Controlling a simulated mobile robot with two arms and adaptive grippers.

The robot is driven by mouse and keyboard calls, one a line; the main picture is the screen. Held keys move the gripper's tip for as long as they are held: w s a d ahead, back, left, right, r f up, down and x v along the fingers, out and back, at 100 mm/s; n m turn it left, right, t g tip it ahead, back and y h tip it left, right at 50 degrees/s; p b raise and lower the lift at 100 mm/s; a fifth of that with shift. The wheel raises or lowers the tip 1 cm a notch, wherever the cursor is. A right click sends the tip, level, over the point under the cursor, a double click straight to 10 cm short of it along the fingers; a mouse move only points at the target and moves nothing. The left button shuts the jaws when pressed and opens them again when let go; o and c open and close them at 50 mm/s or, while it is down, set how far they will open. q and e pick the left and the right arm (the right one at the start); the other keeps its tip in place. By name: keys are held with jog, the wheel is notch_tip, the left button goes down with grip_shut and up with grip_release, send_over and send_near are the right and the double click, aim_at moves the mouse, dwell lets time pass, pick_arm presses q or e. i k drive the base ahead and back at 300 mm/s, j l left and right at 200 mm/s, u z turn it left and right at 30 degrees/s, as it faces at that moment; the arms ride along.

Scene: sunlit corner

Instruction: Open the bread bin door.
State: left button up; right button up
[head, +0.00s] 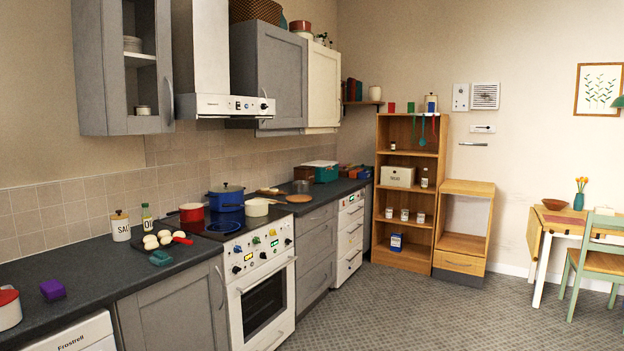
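A cream box (397,177) with small dark lettering, too small to read, sits on a middle shelf of the wooden shelf unit. A teal box with a light top (325,172) stands at the far end of the dark counter. I cannot tell for sure which of these is the bread bin, and no open bin door shows. Neither of my grippers is in view.
The wooden shelf unit (387,241) stands against the back wall, beside a low wooden cabinet (459,262). The counter and white stove (263,296) run along the left. A green chair (596,258) stands at right. The patterned floor (420,315) is clear.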

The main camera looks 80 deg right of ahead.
aim_at(389, 177)
jog(key=z, duration=3.3)
jog(key=i+z, duration=0.2)
jog(key=i, duration=5.85)
